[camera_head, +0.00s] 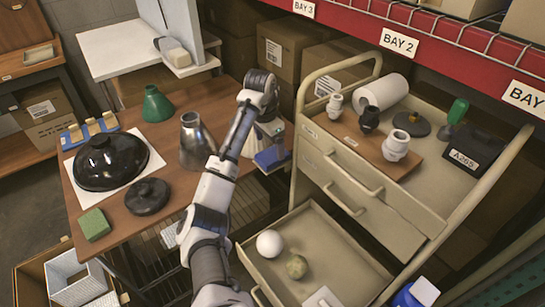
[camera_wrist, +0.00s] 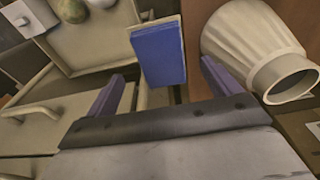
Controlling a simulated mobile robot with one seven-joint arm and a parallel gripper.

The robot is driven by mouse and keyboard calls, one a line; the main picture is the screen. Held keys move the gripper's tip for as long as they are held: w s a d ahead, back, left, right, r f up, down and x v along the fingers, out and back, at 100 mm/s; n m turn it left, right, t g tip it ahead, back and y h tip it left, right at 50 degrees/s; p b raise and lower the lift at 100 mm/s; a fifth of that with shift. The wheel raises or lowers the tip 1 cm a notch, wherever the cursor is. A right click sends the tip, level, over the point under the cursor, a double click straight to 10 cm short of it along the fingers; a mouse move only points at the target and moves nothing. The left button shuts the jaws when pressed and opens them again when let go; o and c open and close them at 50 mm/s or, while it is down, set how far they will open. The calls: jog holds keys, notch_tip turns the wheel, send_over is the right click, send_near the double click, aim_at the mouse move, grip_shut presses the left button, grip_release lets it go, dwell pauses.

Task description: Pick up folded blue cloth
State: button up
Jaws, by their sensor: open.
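The folded blue cloth (camera_head: 271,159) lies at the right edge of the wooden table, beside the cart. In the wrist view the blue cloth (camera_wrist: 158,52) shows as a flat blue rectangle with a thin pale edge. My gripper (camera_wrist: 163,70) is open, with one purple finger to each side of the cloth's near end. The cloth appears in line with the gap between the fingers. I cannot tell whether either finger touches it. In the head view my wrist hangs over the cloth and the fingers are hard to make out.
A cream ribbed shade (camera_wrist: 258,42) stands close to the right finger. The cart's open lower drawer (camera_head: 335,250) holds a white ball (camera_head: 269,243) and a greenish ball (camera_head: 297,266). A metal shade (camera_head: 196,142) and a black dome (camera_head: 108,162) stand on the table (camera_head: 180,187).

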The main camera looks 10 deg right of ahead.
aim_at(272, 154)
jog(key=f, duration=0.1)
jog(key=f+p, duration=0.1)
jog(key=f, duration=0.1)
jog(key=d+f+p, duration=0.1)
jog(key=f, duration=0.1)
jog(key=shift+w, duration=0.3)
jog(key=shift+c, duration=0.3)
jog(key=c, duration=1)
